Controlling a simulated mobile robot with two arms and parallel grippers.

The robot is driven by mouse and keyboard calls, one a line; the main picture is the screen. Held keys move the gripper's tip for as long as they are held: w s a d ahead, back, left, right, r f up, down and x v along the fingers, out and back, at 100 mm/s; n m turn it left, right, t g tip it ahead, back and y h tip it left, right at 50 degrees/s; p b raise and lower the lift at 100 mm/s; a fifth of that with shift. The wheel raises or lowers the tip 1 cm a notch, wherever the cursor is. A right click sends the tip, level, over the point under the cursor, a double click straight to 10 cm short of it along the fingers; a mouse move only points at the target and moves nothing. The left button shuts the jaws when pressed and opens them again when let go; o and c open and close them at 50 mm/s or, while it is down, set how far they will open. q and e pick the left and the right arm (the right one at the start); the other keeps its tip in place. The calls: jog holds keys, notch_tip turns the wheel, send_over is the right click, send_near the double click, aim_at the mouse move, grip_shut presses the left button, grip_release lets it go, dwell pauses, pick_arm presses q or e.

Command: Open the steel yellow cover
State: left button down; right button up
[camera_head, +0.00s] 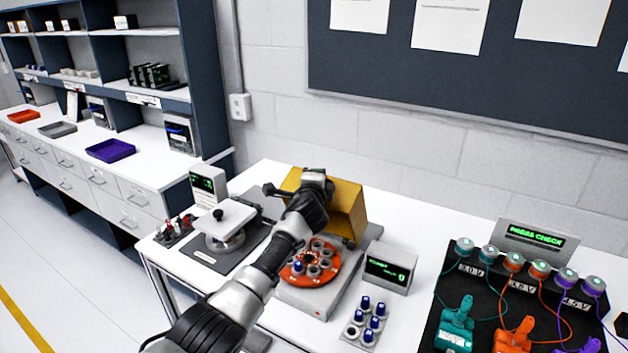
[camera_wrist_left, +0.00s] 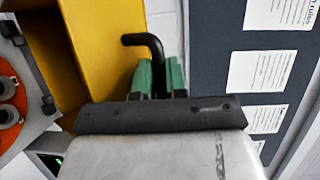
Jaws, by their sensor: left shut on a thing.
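The steel yellow cover (camera_head: 347,212) stands raised at the back of the grey station, above and behind the orange disc (camera_head: 325,256). In the left wrist view the yellow cover (camera_wrist_left: 98,45) fills the upper left. My left gripper (camera_wrist_left: 160,76) has its green fingers shut on the cover's black bent handle (camera_wrist_left: 146,39). In the head view my left arm reaches across the station, and the wrist hides the fingers and part of the cover. My right gripper is not in view.
A small display box (camera_head: 388,267) stands right of the station, with a tray of blue-topped parts (camera_head: 367,322) in front. A round fixture (camera_head: 223,225) is at left. A black panel with wired clamps (camera_head: 515,300) is at right. The wall is close behind.

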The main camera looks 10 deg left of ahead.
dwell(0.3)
pick_arm(q)
jog(key=c, duration=1.2)
grip_release()
jog(key=shift+f, duration=0.1)
jog(key=shift+s, duration=0.7)
jog(key=s, duration=0.9)
jog(key=shift+s+d+r, duration=0.15)
jog(key=shift+d+r, duration=0.15)
jog(key=shift+r, duration=0.1)
